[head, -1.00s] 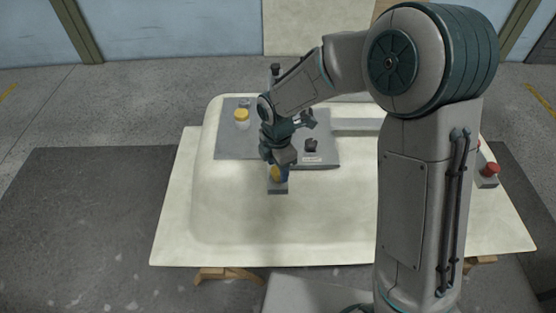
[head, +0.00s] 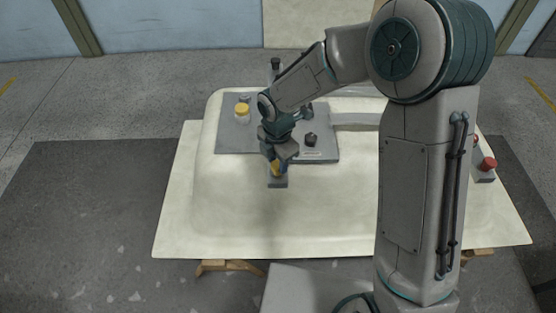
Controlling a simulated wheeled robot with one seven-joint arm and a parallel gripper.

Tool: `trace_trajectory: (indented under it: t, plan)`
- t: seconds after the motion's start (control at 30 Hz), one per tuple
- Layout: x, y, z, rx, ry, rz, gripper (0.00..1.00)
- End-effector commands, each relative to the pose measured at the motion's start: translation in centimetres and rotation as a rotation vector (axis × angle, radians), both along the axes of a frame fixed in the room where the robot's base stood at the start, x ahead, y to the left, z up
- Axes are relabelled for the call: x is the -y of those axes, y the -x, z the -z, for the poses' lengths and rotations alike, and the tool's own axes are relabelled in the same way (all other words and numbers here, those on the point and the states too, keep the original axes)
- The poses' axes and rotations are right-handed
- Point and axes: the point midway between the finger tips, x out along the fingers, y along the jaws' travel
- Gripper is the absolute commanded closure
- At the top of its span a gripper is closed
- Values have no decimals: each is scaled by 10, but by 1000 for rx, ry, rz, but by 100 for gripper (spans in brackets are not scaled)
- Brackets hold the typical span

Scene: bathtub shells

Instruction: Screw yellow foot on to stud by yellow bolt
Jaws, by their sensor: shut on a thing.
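My gripper (head: 277,166) points down at a small grey block (head: 278,183) on the near side of the grey plate. It is shut on a yellow thing (head: 276,169), which looks like the yellow foot, just above or at the block. Blue shows beside the yellow part. Whether the yellow thing touches a stud is hidden by the fingers and too small to tell. A yellow-topped piece with a pale body (head: 242,112) stands upright on the plate, left of my gripper; I cannot tell whether it is the yellow bolt.
The grey plate (head: 232,140) lies on an upturned cream tub shell (head: 230,215). A dark knob (head: 310,140) stands on the plate to the right. A red button box (head: 486,168) is at the right edge. The shell's near part is clear.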

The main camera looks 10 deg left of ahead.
Motion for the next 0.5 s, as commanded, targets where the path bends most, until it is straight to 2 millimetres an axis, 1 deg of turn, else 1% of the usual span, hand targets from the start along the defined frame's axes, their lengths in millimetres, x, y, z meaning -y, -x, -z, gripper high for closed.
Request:
trace_trajectory:
  t: [0.03,0.5]
  plan:
    - [-1,0,3,2,-1,52,92]
    - [0,0,2,1,0,569,92]
